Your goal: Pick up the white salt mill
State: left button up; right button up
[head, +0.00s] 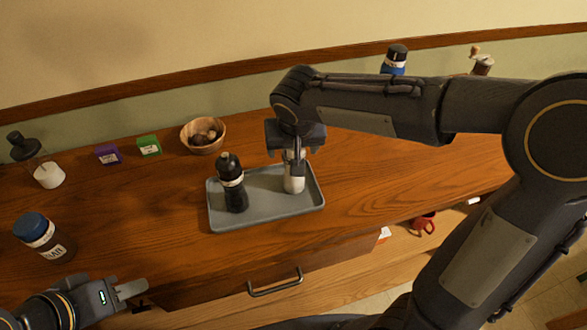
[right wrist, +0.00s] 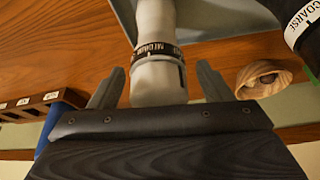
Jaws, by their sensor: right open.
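The white salt mill (head: 293,180) stands upright on a grey tray (head: 262,217). My right gripper (head: 294,152) reaches down over its top from the right. In the right wrist view the mill (right wrist: 158,80) has a dark band lettered "MEDIUM" and sits between the open fingers of my right gripper (right wrist: 160,88), with gaps visible on both sides. In the head view its upper part is hidden by the gripper. A black mill (head: 232,184) stands on the same tray, to the left. My left gripper (head: 132,293) is low at the left, near the counter's front edge, away from both mills.
A wooden bowl (head: 203,134) of round brown things, a green box (head: 149,146) and a purple box (head: 108,155) stand behind the tray. A blue-lidded jar (head: 44,238) stands at the left. A drawer handle (head: 275,283) is below the counter. The counter right of the tray looks clear.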

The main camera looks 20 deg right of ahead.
jog(key=shift+c, duration=0.2)
jog(key=c, duration=1.5)
jog(key=shift+r, duration=0.2)
